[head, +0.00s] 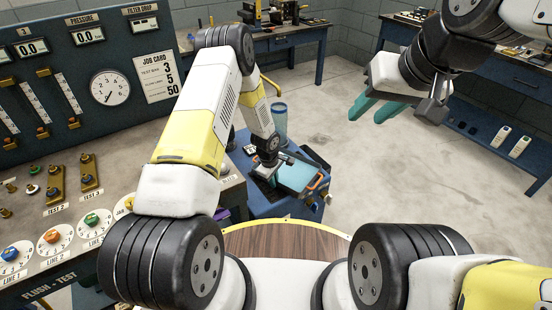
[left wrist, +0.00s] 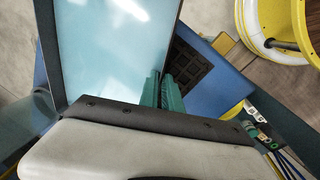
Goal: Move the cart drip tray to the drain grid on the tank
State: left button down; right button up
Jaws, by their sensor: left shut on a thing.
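The drip tray (head: 298,174) is a pale blue flat tray with a dark rim, at the blue cart (head: 258,205) in the middle of the head view. It fills the upper left of the left wrist view (left wrist: 115,50). My left gripper (head: 266,171) is shut on the tray's near edge; its green fingers (left wrist: 168,92) show there. I cannot tell whether the tray is resting or lifted. A black grid (left wrist: 193,68), set in a blue surface, lies beside the fingers. I cannot tell the tank apart from the cart. My right gripper (head: 376,108) is open and empty, high over the floor.
A flush-test panel (head: 70,225) with knobs and gauges stands at the left. A blue workbench (head: 290,40) is at the back and another bench (head: 500,85) at the right. A clear blue cylinder (head: 280,118) stands behind the cart. The floor (head: 400,175) at the right is free.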

pick_arm(q)
jog(key=shift+w+r, duration=0.1)
jog(key=c, duration=2)
grip_release()
jog(key=o, duration=0.5)
jog(key=shift+c, duration=0.2)
